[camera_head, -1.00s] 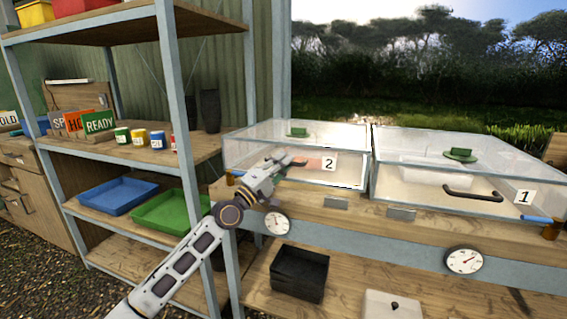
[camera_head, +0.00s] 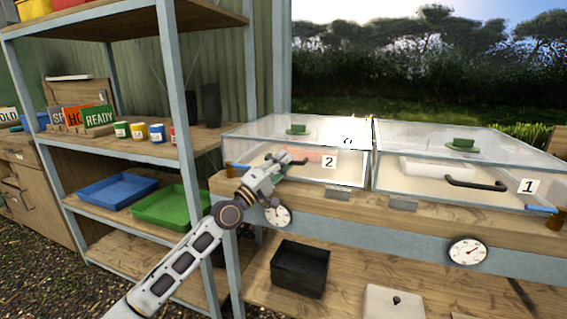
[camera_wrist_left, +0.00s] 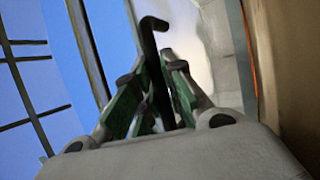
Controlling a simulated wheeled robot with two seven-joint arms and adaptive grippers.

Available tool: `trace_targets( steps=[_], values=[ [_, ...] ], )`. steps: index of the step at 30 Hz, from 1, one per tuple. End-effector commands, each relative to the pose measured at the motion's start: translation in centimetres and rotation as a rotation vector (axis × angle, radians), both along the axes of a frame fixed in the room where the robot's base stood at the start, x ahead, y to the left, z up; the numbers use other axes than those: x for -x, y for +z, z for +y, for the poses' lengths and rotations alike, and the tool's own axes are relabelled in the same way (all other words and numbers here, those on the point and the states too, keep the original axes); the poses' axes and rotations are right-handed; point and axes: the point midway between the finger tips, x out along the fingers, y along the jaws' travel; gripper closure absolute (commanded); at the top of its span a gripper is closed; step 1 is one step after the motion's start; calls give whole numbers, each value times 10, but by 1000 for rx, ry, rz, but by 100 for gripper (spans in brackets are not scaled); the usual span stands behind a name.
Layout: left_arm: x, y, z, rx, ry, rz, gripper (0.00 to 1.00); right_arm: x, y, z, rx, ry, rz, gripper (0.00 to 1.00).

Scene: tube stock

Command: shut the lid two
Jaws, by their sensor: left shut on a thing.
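Lid two (camera_head: 345,144) is the clear glass lid on the left glass box, with a white "2" label (camera_head: 329,161) on its front. It looks low over its box; I cannot tell whether a gap remains at the rim. My left gripper (camera_head: 284,160) is at the lid's front, shut on its dark handle (camera_head: 299,162). In the left wrist view the black handle (camera_wrist_left: 150,38) stands between my green-padded fingers (camera_wrist_left: 160,85). The fingers partly hide the handle. My right gripper is out of view.
Box one's glass lid (camera_head: 490,155), with its own black handle (camera_head: 476,184), stands close on the right. A shelf with a green tray (camera_head: 172,206) and blue tray (camera_head: 118,190) is left. A black bin (camera_head: 300,268) sits below on the lower shelf.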

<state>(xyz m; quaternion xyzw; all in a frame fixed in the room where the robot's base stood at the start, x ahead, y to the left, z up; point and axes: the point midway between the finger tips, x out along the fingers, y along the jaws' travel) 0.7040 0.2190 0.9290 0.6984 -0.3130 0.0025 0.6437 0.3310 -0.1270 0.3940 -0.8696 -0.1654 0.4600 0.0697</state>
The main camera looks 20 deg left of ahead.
Motion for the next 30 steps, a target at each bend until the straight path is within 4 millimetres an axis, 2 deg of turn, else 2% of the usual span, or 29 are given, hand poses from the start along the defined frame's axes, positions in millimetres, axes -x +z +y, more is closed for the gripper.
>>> trace_targets(
  steps=[1,2,4,20,30],
  values=[
    [-1,-15,-4,-10,-8,26,100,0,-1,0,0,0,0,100],
    [-2,-15,-4,-10,-8,26,86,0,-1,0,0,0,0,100],
    [-2,-15,-4,-10,-7,26,79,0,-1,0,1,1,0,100],
    [-1,-10,-1,-7,-3,16,79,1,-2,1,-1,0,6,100],
    [10,-16,5,-7,-1,17,79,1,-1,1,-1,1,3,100]
  ],
)
